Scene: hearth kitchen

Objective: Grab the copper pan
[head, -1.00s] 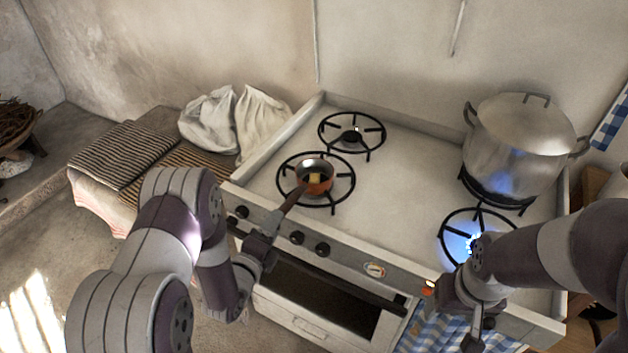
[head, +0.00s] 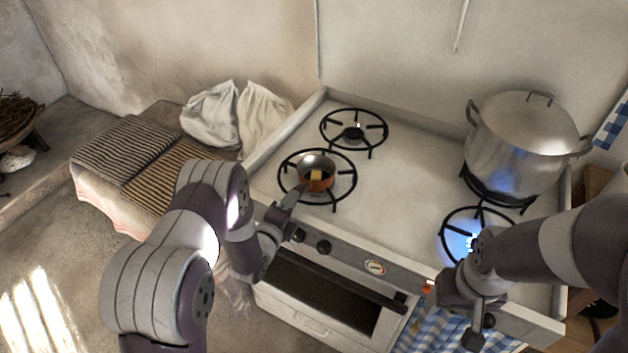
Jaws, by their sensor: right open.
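The small copper pan (head: 316,178) sits on the front left burner of the stove, with a yellow block, perhaps butter, inside. Its handle points down and left toward the stove's front edge. My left gripper (head: 284,212) is at the handle's outer end and overlaps it in the picture. My arm hides part of that end, and I cannot tell whether the jaws are open or shut on it. My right gripper (head: 477,322) is open and empty in front of the stove's right side, away from the pan.
A large lidded pot (head: 520,140) stands on the back right burner. The front right burner (head: 470,237) is lit with a blue flame. The back left burner (head: 354,131) is empty. A checked blue cloth (head: 440,330) hangs at the stove's front. A white sack (head: 236,115) lies left of the stove.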

